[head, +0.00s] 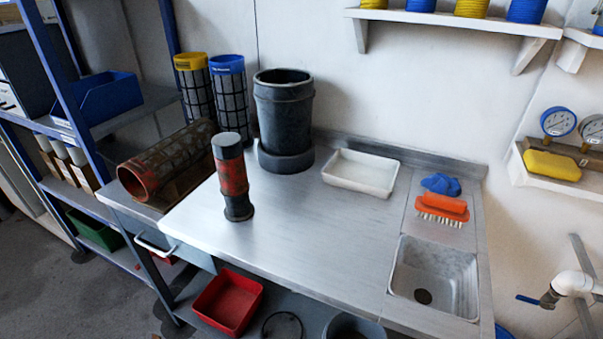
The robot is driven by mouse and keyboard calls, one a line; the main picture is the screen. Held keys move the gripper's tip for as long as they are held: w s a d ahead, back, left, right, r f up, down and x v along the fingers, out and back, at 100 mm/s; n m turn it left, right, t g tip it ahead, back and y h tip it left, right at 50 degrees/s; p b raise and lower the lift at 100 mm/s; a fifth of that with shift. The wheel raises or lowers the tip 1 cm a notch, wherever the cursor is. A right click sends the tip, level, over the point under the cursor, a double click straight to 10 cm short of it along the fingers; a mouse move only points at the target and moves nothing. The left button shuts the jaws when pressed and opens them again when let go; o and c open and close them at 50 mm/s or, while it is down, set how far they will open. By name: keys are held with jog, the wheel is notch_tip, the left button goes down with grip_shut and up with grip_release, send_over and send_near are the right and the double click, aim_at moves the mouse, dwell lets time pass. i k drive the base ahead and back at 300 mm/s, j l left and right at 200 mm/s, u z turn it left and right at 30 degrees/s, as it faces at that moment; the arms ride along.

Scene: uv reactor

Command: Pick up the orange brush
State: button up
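The orange brush (443,204) lies on the metal counter (300,236) just behind the sink, with its pale bristles facing down and toward the front. A crumpled blue cloth (441,184) lies right behind it. The brush is fully visible and nothing covers it. My gripper is not in view.
The sink (434,277) opens in front of the brush. A white tray (361,173) sits to its left. A dark cylinder (284,112) and a red-and-black cylinder (232,177) stand farther left. A wall shelf (563,179) holds a yellow sponge (552,165) at right.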

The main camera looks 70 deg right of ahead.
aim_at(440, 206)
jog(key=z, duration=1.45)
